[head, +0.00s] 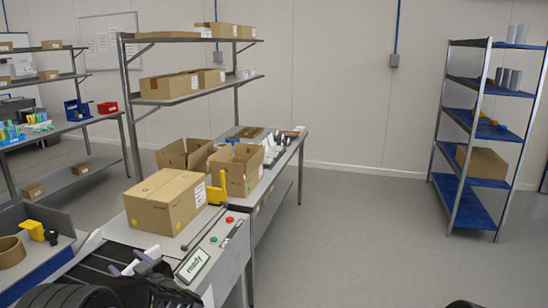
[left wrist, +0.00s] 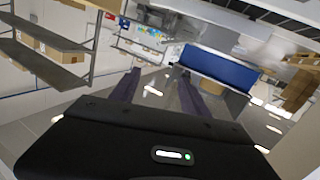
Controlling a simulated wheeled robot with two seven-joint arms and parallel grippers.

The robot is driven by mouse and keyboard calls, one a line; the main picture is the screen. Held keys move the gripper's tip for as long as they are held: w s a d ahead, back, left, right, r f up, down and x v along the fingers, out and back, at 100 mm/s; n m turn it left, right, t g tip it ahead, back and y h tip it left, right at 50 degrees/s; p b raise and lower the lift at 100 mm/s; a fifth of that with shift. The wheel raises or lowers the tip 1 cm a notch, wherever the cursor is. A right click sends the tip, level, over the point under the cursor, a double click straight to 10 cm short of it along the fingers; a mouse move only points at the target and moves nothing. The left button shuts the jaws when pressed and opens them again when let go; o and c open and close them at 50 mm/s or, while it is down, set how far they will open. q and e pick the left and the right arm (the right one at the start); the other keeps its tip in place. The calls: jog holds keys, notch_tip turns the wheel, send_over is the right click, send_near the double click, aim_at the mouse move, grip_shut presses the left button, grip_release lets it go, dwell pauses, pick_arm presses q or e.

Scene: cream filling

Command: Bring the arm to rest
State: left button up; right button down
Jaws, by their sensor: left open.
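My left arm comes in at the lower left of the head view, with my left gripper (head: 132,266) low beside the near end of the packing bench. Its two purple fingers also show in the left wrist view (left wrist: 156,90), spread apart with nothing between them. My right gripper does not show.
A closed carton (head: 166,202) sits on the bench by a panel with green and red buttons and a "ready" display (head: 194,265). Open cartons (head: 237,170) stand behind it. A tape roll (head: 11,252) lies far left. A blue-shelved rack (head: 484,138) stands right, with clear floor before it.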

pick_arm(q)
jog(key=w+d+f+m+t+h, duration=0.1)
jog(key=d+f+m+t+h, duration=0.1)
jog(key=d+f+m+h, duration=0.55)
jog(key=s+d+f+g+h, duration=0.25)
jog(key=s+d+f, duration=0.4)
jog(key=f, duration=0.45)
jog(key=s+d+f+g+h, duration=0.25)
jog(key=s+d+f, duration=0.35)
jog(key=f, duration=0.5)
jog(key=s+d+f+g+h, duration=0.1)
jog(key=s+d+f+g, duration=0.1)
jog(key=s, duration=0.6)
jog(key=s+d+f+m+g+h, duration=0.1)
jog(key=s+d+f, duration=0.3)
jog(key=s, duration=0.5)
jog(key=s+d+f+m+g+h, duration=0.1)
jog(key=s+d+f+g+h, duration=0.2)
jog(key=s, duration=0.6)
jog(key=shift+s+d+f+g, duration=0.15)
jog(key=shift+d+f+g, duration=0.3)
jog(key=shift+f+g, duration=0.05)
